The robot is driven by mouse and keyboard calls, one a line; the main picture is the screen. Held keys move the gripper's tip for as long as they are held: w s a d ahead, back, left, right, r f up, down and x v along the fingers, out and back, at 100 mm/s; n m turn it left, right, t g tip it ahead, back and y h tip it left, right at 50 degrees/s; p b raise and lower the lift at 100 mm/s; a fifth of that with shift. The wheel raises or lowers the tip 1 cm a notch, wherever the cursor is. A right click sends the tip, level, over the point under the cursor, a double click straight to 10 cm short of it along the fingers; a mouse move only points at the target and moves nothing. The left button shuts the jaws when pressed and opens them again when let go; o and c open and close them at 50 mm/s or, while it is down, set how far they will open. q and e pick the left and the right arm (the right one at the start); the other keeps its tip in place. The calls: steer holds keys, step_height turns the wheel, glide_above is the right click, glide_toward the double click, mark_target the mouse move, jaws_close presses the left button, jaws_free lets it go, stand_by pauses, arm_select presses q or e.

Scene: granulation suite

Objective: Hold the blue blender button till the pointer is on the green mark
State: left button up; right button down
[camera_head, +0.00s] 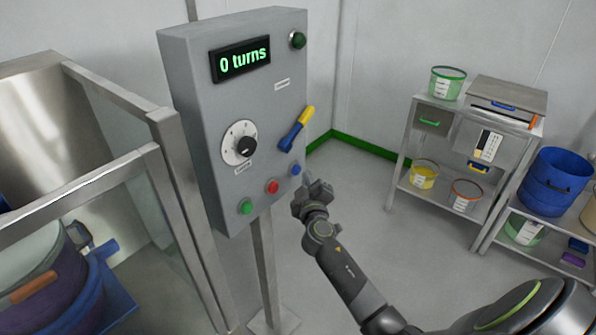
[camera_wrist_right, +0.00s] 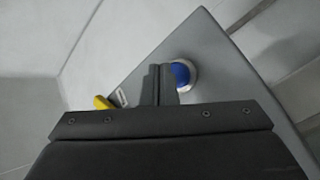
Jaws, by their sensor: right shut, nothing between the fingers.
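The blue button (camera_head: 295,169) is at the lower right of the grey control panel (camera_head: 215,130). In the right wrist view the blue button (camera_wrist_right: 181,74) sits in a pale ring, partly hidden by my fingers. My right gripper (camera_head: 312,188) is shut and empty, just right of and below the button. In the wrist view its fingertips (camera_wrist_right: 158,72) overlap the button's left side; I cannot tell whether they touch it. The panel display (camera_head: 241,59) reads "0 turns". A dial (camera_head: 240,144) with a black knob is on the panel; no green mark is clear. My left gripper is not in view.
A red button (camera_head: 272,186) and a green button (camera_head: 246,207) lie left of the blue one. A blue and yellow lever (camera_head: 297,129) is just above it. A metal guard frame (camera_head: 160,190) stands left, shelves with tubs (camera_head: 423,175) right. Open floor lies between.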

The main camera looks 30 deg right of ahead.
steer(key=s, duration=0.1)
steer(key=s+d, duration=0.1)
steer(key=s, duration=0.1)
steer(key=s+d, duration=0.1)
steer(key=shift+s, duration=0.3)
stand_by(0.9)
steer(key=s+f+m+g+y, duration=0.1)
steer(key=s+f+g, duration=0.35)
steer(key=f, duration=0.75)
steer(key=s+f+g+y, duration=0.2)
steer(key=s+f, duration=0.6)
steer(key=f, duration=0.4)
steer(key=s+f+m+g+y, duration=0.1)
steer(key=s+f+g, duration=0.35)
steer(key=f, duration=0.75)
steer(key=s+a+f+m+g, duration=0.1)
steer(key=s+f, duration=0.4)
steer(key=s, duration=0.6)
steer(key=s+a+f+m+g+y, duration=0.1)
steer(key=s+a+f, duration=0.3)
steer(key=s, duration=0.8)
steer(key=s+a+f+m+g+y, duration=0.1)
steer(key=s+a+f+g, duration=0.1)
steer(key=s+f, duration=0.4)
steer(key=s+g, duration=0.1)
steer(key=s, duration=0.4)
steer(key=shift+s+a+f+m, duration=0.2)
steer(key=shift+f+m, duration=0.1)
steer(key=shift+m, duration=0.1)
